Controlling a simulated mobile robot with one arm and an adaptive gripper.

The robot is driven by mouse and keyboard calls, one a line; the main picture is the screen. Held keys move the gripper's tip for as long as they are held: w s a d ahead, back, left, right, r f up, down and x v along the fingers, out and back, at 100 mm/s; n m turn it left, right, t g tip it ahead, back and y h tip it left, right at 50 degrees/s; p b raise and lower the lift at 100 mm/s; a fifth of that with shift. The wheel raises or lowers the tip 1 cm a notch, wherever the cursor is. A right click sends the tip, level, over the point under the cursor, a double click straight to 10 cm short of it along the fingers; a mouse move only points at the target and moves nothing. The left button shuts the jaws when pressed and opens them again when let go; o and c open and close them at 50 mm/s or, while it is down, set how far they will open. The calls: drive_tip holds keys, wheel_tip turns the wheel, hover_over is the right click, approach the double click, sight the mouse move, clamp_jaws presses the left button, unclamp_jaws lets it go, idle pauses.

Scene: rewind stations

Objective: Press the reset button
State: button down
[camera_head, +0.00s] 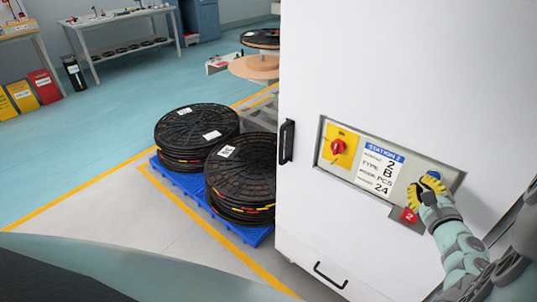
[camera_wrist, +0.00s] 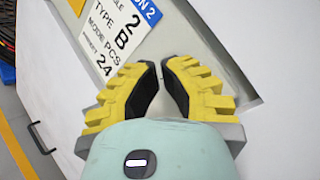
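The control panel (camera_head: 401,200) of station 2 is set in the white cabinet front. A blue button (camera_head: 434,174) shows at its right end, partly hidden behind my gripper; I cannot read a reset label on it. My gripper (camera_head: 420,188) is at the panel's right part, just beside and in front of the blue button; I cannot tell whether it touches. In the wrist view my gripper (camera_wrist: 160,66) has its yellow fingers with black pads angled together, tips a little apart, nothing between them. The button is not visible there.
A red rotary switch (camera_head: 338,147) on yellow and a station label (camera_head: 380,170) are left on the panel. A red tag "2" (camera_head: 410,215) hangs below. Black reels (camera_head: 243,178) stand on a blue pallet (camera_head: 188,181) left of the cabinet. A black handle (camera_head: 287,141) sticks out.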

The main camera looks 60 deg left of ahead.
drive_tip(key=c, duration=1.6)
unclamp_jaws()
clamp_jaws()
drive_tip(key=shift+w, duration=0.1)
drive_tip(key=shift+w+a, duration=0.1)
drive_tip(key=shift+w, duration=0.2)
drive_tip(key=shift+w+a, duration=0.1)
drive_tip(key=shift+w, duration=0.3)
drive_tip(key=shift+s, duration=0.1)
drive_tip(key=shift+s+r, duration=0.1)
drive_tip(key=shift+s, duration=0.4)
drive_tip(key=shift+s+d, duration=0.2)
